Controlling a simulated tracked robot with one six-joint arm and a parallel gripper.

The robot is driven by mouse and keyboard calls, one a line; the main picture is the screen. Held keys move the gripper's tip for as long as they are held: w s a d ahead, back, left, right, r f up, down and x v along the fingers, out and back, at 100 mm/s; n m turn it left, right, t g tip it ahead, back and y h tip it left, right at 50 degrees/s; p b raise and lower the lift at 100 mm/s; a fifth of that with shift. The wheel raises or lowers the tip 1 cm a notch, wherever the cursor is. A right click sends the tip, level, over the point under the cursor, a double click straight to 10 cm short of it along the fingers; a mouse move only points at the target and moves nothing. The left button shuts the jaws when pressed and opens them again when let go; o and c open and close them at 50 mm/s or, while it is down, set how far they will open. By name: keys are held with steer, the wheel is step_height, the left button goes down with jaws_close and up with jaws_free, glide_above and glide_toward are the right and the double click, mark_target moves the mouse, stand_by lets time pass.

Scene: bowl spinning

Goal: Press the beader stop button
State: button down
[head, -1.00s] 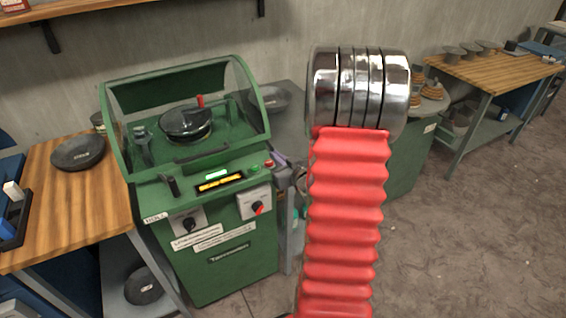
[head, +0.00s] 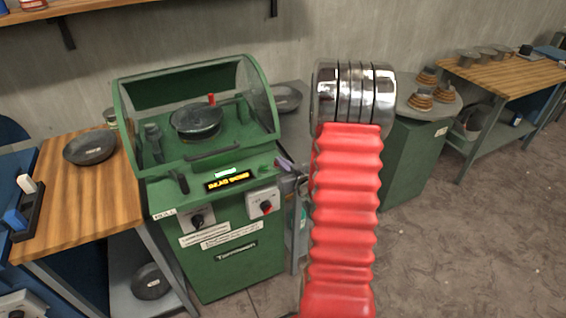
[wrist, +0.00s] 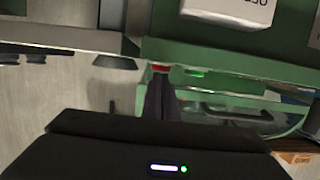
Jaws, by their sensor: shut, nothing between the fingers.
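The green beader (head: 225,235) stands left of centre in the head view, its clear hood down over a dark round pan (head: 196,119). Its panel has an amber display (head: 229,181) and a green button (head: 264,169). The red stop button (wrist: 160,68) shows in the wrist view beside the green button (wrist: 195,72). My gripper (wrist: 160,82) is shut and empty, its dark fingertips right at the red button. I cannot tell whether they press it. In the head view the red button is not clearly visible.
A wooden table (head: 110,195) with a dark pan (head: 90,148) stands left of the machine. A round table (head: 445,105) with stacked brown pieces and a wooden bench (head: 510,75) stand at right. My red-sleeved arm blocks the middle. Floor at right is clear.

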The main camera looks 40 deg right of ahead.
steer(key=shift+s+a+f, duration=0.1)
steer(key=shift+s+f, duration=0.05)
steer(key=shift+f, duration=1.05)
steer(key=shift+r, duration=0.7)
steer(key=r, duration=0.3)
steer(key=shift+w+r, duration=0.2)
steer(key=v, duration=1)
steer(key=shift+r, duration=0.25)
